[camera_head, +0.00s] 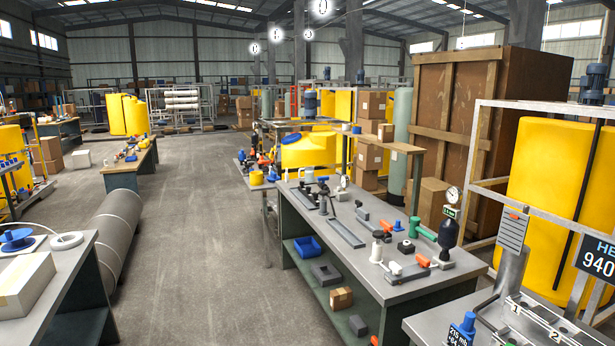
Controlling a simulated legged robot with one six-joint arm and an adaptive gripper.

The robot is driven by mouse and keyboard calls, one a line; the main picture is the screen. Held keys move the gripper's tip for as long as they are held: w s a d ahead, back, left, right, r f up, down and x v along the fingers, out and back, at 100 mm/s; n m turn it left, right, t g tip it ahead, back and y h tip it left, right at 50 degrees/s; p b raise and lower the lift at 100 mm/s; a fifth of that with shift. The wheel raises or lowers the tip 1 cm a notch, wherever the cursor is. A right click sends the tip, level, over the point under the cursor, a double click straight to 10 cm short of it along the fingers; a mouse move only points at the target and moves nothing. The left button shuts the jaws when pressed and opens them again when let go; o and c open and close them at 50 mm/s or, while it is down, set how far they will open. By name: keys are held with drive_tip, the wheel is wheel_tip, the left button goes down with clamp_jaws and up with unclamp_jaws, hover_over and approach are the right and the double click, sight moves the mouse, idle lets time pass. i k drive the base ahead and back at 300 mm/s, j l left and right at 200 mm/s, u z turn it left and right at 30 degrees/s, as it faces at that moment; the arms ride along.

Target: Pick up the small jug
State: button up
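Small jug-like things show in the body camera view, and I cannot tell for sure which one is the small jug. A small white jug-shaped vessel (376,251) stands upright near the front left edge of the grey-topped workbench (408,287). Another small white vessel (309,175) stands at the far end of that bench. A yellow jug-like container (257,177) stands on a surface behind the bench's far left corner. These are small in the picture, so handles and spouts are hard to make out. My gripper is not in view.
Valves, trays and a pressure gauge (452,195) crowd the bench. Its lower shelf holds a blue bin (308,248) and a small carton (341,298). A large grey pipe (118,230) lies at left. The concrete floor (200,240) between is clear. A yellow tank (550,205) stands right.

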sight(309, 170)
drive_tip(key=i+j+u, duration=0.3)
drive_tip(key=i, duration=0.25)
drive_tip(key=i+u, duration=0.3)
drive_tip(key=i, duration=3.65)
drive_tip(key=i+j+z, duration=0.15)
drive_tip(key=i, duration=0.35)
drive_tip(key=i+j, duration=0.1)
drive_tip(key=i, duration=0.4)
drive_tip(key=i+j+z, duration=0.1)
drive_tip(key=i+z, duration=0.25)
drive_tip(key=i+j+z, duration=0.55)
drive_tip(key=i+z, duration=0.2)
